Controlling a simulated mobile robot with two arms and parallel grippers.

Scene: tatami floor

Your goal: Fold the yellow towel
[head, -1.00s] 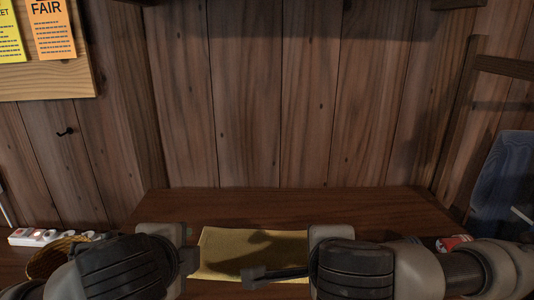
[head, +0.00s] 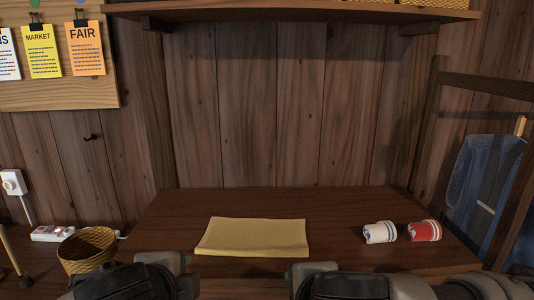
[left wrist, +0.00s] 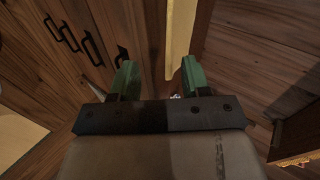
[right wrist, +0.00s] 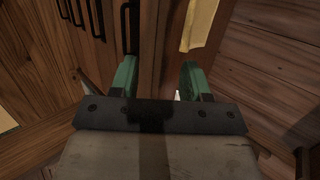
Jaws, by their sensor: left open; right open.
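The yellow towel (head: 252,237) lies flat on the wooden table as a neat, wide rectangle, near the table's front edge. I cannot tell how many layers it has. A yellow strip of it shows at the top of the left wrist view (left wrist: 180,40) and of the right wrist view (right wrist: 198,22). My left gripper (left wrist: 158,78) is open and empty, in front of the towel's left side. My right gripper (right wrist: 157,78) is open and empty, in front of its right side. Both are apart from the towel; their fingertips are mostly hidden in the head view.
A white cup (head: 380,232) and a red cup (head: 425,231) lie on their sides right of the towel. A woven basket (head: 86,250) and a power strip (head: 53,233) are at the left. The table (head: 270,202) is clear behind the towel. A shelf (head: 300,12) hangs above.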

